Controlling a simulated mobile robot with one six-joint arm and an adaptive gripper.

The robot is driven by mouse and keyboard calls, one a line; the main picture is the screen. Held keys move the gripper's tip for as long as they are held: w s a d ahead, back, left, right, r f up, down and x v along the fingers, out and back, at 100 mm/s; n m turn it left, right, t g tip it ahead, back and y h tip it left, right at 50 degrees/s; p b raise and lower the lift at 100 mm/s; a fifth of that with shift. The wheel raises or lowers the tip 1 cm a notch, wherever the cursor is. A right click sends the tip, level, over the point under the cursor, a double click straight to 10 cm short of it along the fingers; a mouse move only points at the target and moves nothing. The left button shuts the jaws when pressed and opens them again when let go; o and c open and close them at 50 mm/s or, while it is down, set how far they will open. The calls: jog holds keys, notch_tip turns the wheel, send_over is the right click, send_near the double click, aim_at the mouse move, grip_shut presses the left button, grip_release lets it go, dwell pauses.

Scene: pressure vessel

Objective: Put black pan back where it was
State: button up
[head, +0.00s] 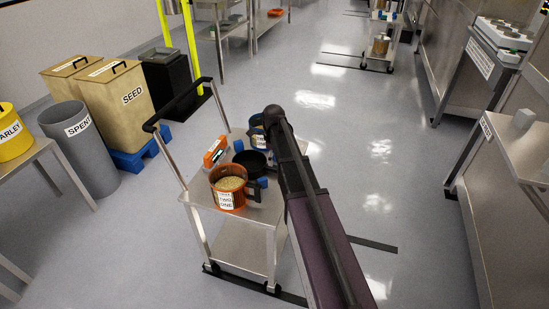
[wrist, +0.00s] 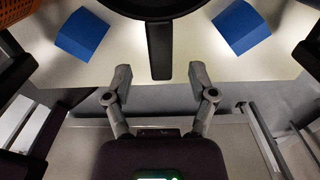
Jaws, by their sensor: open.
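The black pan (head: 252,158) sits on the upper shelf of the metal cart, behind the orange bucket. In the wrist view the pan (wrist: 160,8) is cut off by the top edge, and its straight black handle (wrist: 160,45) points toward my gripper (wrist: 159,76). My gripper is open and empty. Its two fingertips lie on either side of the handle's end in the picture, with a gap on each side. Their height against the handle is hard to tell. In the head view my arm hides part of this area.
Two blue blocks (wrist: 82,35) (wrist: 242,27) flank the handle on the cart shelf (wrist: 195,55). An orange bucket (head: 229,188) of grain, another labelled container (head: 257,138) and an orange box (head: 215,152) crowd the shelf. Floor right of the cart is clear.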

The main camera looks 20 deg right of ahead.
notch_tip(320, 180, up, 7)
jog(key=p, duration=0.6)
jog(key=shift+s, duration=0.1)
dwell(0.7)
jog(key=s+a+n, duration=0.4)
jog(key=s+n, duration=0.7)
jog(key=n, duration=0.1)
jog(key=s+a+n, duration=0.4)
jog(key=s+n, duration=0.7)
jog(key=n, duration=0.2)
jog(key=shift+s, duration=0.25)
jog(key=shift+a, duration=0.1)
notch_tip(320, 180, up, 14)
jog(key=p, duration=1.4)
